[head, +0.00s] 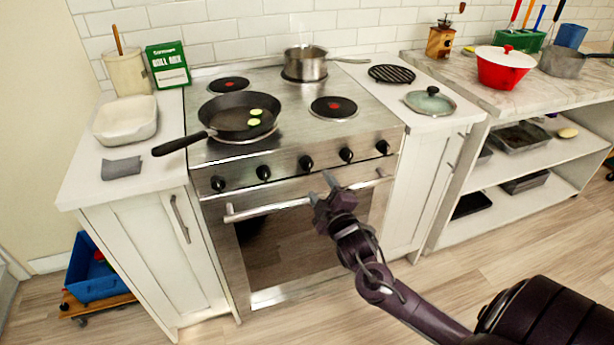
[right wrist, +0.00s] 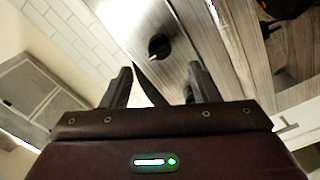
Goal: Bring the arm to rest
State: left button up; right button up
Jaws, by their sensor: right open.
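My right gripper (head: 325,186) is open and empty in front of the stove (head: 295,170), close to the oven door handle (head: 300,201). I cannot tell whether it touches the handle. In the right wrist view its two fingers (right wrist: 155,85) are spread apart, with a stove knob (right wrist: 159,47) showing beyond them and nothing between them. My right arm reaches in from the lower right in the head view. My left gripper is not in view.
A black frying pan (head: 238,114) with green slices and a steel pot (head: 305,63) stand on the stove. A glass lid (head: 430,101) lies on the right counter. A red pot (head: 502,68) stands on the shelving. A blue bin (head: 95,268) is at lower left. The floor in front is clear.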

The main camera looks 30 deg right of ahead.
jog(key=s+a+f+m+g+p, duration=0.1)
jog(key=s+f+g, duration=0.3)
jog(key=f, duration=0.7)
jog(key=s+f+m+g+y+p, duration=0.15)
jog(key=s+f, duration=0.35)
jog(key=f, duration=0.7)
jog(key=s+a+f+m+g, duration=0.1)
jog(key=s+f+g, duration=0.3)
jog(key=f, duration=0.7)
jog(key=s+a+f+m+g, duration=0.1)
jog(key=s+a+f, duration=0.3)
jog(key=s, duration=0.6)
jog(key=s+a+f+m+g+y+p, duration=0.1)
jog(key=s+a+f+g, duration=0.2)
jog(key=s+f, duration=0.4)
jog(key=s+a+f+m+g+y+p, duration=0.1)
jog(key=s+a+f+g, duration=0.2)
jog(key=s, duration=1.1)
notch_tip(320, 180, down, 2)
jog(key=shift+a+f, duration=0.25)
jog(key=shift+a, duration=0.55)
jog(key=shift+m+y, duration=0.25)
